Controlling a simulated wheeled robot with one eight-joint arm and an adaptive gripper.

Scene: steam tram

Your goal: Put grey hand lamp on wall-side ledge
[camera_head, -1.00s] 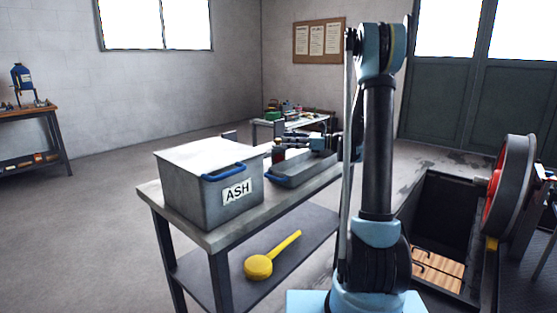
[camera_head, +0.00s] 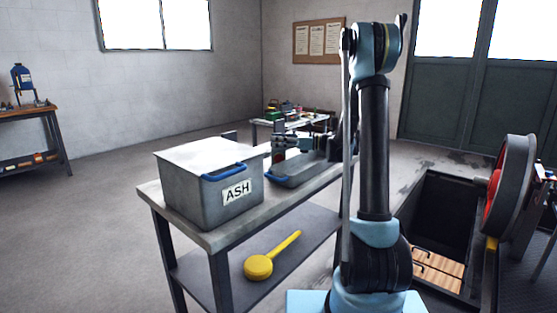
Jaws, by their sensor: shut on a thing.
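My gripper (camera_head: 284,141) is beyond the ash box, over the far part of the workbench and near the left end of a grey tray. It points left and is shut on a small, dark, upright thing (camera_head: 278,137), which looks like the grey hand lamp. The thing is small and partly hidden by the fingers, so its shape is unclear. Whether it is clear of the bench surface is hard to tell. I cannot pick out the wall-side ledge with certainty.
A grey box marked ASH (camera_head: 211,189) with blue handles stands on the workbench (camera_head: 212,237). The grey tray (camera_head: 300,172) lies behind it. A yellow long-handled thing (camera_head: 261,265) lies on the lower shelf.

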